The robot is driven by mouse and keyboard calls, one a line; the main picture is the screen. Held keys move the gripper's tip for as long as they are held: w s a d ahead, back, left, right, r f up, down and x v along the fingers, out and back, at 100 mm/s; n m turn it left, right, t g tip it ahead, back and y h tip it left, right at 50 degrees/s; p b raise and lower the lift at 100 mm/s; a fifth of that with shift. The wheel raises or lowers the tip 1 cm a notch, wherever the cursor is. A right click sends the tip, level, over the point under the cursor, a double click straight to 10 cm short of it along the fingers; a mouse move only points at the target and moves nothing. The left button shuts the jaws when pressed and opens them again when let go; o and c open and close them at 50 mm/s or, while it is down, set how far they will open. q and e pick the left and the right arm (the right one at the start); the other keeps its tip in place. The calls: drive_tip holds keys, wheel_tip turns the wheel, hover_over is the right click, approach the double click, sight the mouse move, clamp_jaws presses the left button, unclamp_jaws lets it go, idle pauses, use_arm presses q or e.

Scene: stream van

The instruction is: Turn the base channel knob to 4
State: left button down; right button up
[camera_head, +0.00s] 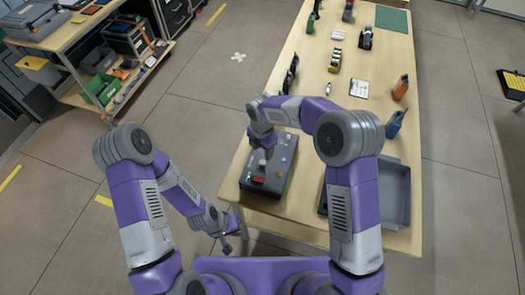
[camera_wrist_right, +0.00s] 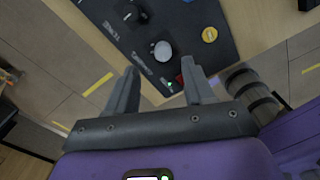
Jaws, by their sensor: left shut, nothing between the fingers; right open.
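A dark grey control box (camera_head: 278,188) sits at the near left of the wooden table. In the right wrist view its panel (camera_wrist_right: 190,15) shows a round grey knob (camera_wrist_right: 162,50), a black knob (camera_wrist_right: 137,14), a yellow button (camera_wrist_right: 209,34), a red part (camera_wrist_right: 180,79) and a small green light (camera_wrist_right: 169,85). The lettering is too small to read, so I cannot tell which knob is the base channel knob or its setting. My right gripper (camera_wrist_right: 160,78) is open over the panel, with the grey knob showing just beyond its fingertips. My left gripper (camera_head: 229,243) is shut and empty, low beside the table's near left edge.
A grey open tray (camera_head: 398,212) lies right of the box. Upright tools, including an orange one (camera_head: 401,88) and a blue one (camera_head: 395,121), and other small items stand farther along the table (camera_head: 310,75). A loaded workbench (camera_head: 75,40) stands at the far left across open floor.

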sight(263, 161)
drive_tip(key=f, duration=0.6)
drive_tip(key=shift+s+f, duration=0.1)
drive_tip(key=shift+s, duration=0.2)
drive_tip(key=shift+c, duration=0.2)
clamp_jaws()
